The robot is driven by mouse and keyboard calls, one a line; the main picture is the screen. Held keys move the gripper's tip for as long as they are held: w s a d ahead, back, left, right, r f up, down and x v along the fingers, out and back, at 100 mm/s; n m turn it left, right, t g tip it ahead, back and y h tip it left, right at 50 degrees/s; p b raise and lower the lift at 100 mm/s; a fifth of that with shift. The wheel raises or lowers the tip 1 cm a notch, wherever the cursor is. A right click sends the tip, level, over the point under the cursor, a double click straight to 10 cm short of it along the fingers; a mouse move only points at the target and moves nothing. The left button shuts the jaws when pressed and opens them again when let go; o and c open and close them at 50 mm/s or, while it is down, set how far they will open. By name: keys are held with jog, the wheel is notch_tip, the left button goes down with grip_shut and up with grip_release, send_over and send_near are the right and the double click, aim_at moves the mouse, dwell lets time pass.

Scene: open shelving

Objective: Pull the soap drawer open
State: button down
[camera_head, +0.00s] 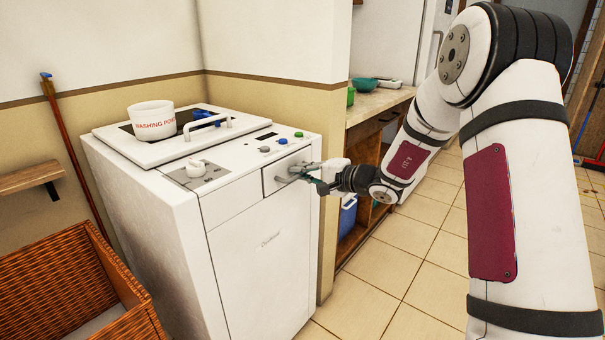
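The white washing machine (265,245) stands left of centre. Its soap drawer (273,179) is the small outlined panel at the upper right of its front, below the buttons. The drawer front looks flush with the machine. My gripper (292,176) reaches in from the right, with its fingers at the drawer's front, where the handle is. The fingers cover the handle, and I cannot tell whether they are closed around it.
A white cup (152,121) with red lettering stands on the machine's lid (128,145). A wicker basket (70,285) is at the lower left. A wall end and a wooden counter (375,103) stand to the right. Tiled floor (400,270) is open at front right.

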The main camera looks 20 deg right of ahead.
jog(key=f+b+v, duration=0.1)
jog(key=b+v, duration=0.1)
jog(key=v, duration=0.4)
jog(key=f+b+v, duration=0.1)
jog(key=b+v, duration=0.1)
jog(key=v, duration=0.5)
jog(key=shift+s+d+f+b, duration=0.25)
jog(key=shift+s+f+b, duration=0.15)
jog(key=c, duration=2)
grip_release()
jog(key=v, duration=1.2)
